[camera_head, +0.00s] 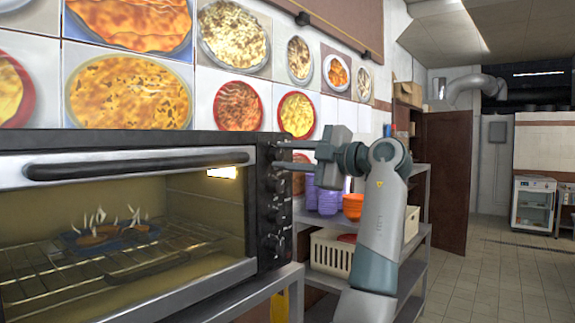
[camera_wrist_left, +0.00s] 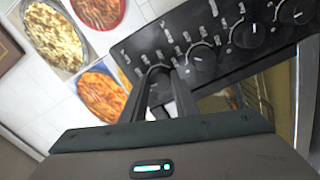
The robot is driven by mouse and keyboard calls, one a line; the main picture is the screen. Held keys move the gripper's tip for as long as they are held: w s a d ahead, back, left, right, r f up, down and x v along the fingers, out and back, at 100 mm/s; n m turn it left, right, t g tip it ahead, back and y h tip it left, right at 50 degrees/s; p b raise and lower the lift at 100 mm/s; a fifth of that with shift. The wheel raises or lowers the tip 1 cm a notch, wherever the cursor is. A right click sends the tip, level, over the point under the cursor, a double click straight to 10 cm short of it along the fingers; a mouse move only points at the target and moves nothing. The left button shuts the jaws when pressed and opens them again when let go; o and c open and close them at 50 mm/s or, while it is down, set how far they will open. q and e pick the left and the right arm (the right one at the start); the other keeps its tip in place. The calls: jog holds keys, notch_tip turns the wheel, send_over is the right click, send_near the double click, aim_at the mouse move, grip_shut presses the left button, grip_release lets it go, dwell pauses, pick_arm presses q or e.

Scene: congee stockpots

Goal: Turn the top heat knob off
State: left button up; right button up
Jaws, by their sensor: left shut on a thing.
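The toaster oven (camera_head: 125,170) stands at the left in the head view, with a dark control panel of several knobs down its right side. My left gripper (camera_head: 284,150) is at the top of that panel, its fingers pointing left at the top heat knob. In the left wrist view the fingers (camera_wrist_left: 170,88) close around the top heat knob (camera_wrist_left: 158,73), which they largely hide, so its pointer angle cannot be told. The lower knobs, such as the second one (camera_wrist_left: 203,60), are free of the gripper. My right gripper is not in view.
A blue tray (camera_head: 112,238) with food lies on the rack inside the lit oven. A shelf behind my arm holds purple bowls (camera_head: 327,200), orange bowls (camera_head: 353,206) and a cream basket (camera_head: 331,255). Food pictures cover the wall. The tiled floor (camera_head: 490,275) at the right is clear.

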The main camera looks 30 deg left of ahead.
pick_arm(q)
jog(key=shift+n+b, duration=0.3)
jog(key=shift+n, duration=0.8)
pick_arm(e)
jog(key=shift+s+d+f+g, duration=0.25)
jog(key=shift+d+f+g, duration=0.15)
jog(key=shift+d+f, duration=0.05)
pick_arm(q)
jog(key=o, duration=1.1)
jog(key=shift+c, duration=0.2)
jog(key=shift+d, duration=0.1)
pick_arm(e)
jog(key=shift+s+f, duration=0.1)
pick_arm(q)
jog(key=shift+d, duration=0.6)
jog(key=s+d+b, duration=0.1)
jog(key=d+b, duration=0.2)
jog(key=d, duration=1.3)
jog(key=shift+s, duration=0.2)
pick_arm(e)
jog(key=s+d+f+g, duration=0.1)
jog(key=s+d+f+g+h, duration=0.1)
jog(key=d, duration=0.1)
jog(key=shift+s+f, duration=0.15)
